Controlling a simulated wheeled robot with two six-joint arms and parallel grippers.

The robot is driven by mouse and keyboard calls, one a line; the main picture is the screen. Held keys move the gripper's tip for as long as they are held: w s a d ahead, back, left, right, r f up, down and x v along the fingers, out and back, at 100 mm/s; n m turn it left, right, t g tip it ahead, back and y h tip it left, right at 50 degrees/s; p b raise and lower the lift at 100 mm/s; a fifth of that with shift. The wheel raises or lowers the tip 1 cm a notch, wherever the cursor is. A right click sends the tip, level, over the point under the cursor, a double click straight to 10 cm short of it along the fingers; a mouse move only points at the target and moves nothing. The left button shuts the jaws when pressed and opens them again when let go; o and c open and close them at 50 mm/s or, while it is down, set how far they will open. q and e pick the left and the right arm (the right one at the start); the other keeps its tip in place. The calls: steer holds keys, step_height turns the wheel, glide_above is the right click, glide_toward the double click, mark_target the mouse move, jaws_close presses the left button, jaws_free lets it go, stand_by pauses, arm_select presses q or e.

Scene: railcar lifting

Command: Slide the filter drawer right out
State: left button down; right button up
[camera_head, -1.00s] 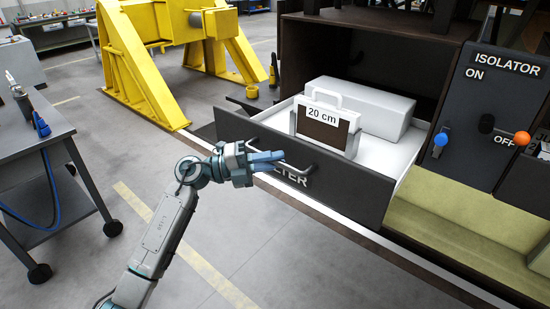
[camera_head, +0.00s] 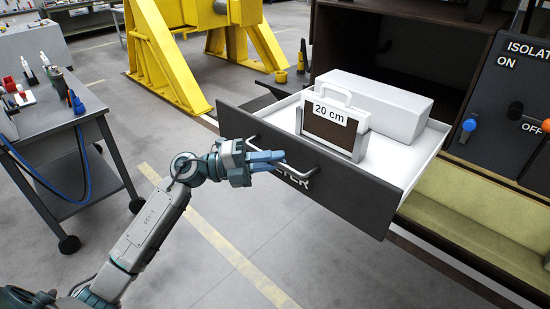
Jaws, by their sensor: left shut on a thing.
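The filter drawer (camera_head: 345,186) has a dark front and a white inside, and it stands well out from the dark cabinet. My left gripper (camera_head: 280,161) is shut on the drawer's bar handle (camera_head: 297,172), at the handle's left part. The gripper partly hides the lettering on the front. Inside the drawer are a brown filter with a white frame and handle, marked 20 cm (camera_head: 333,129), and a long white block (camera_head: 376,104) behind it. My right gripper is not in view.
A grey tool cart (camera_head: 68,150) with bottles and a blue hose stands at the left. A yellow stand (camera_head: 172,60) is behind. The isolator panel (camera_head: 512,110) is at the right, above a yellow-green ledge (camera_head: 460,222). Grey floor lies open in front of the drawer.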

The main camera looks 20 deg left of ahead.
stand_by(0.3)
arm_select(q)
steer(key=c, duration=1.4)
jaws_free()
steer(key=shift+a+f, duration=0.1)
steer(key=shift+s+a, duration=0.1)
steer(key=shift+a, duration=0.05)
steer(key=b+v, duration=0.5)
steer(key=v, duration=0.5)
steer(key=shift+s+a, duration=0.1)
steer(key=shift+a, duration=0.05)
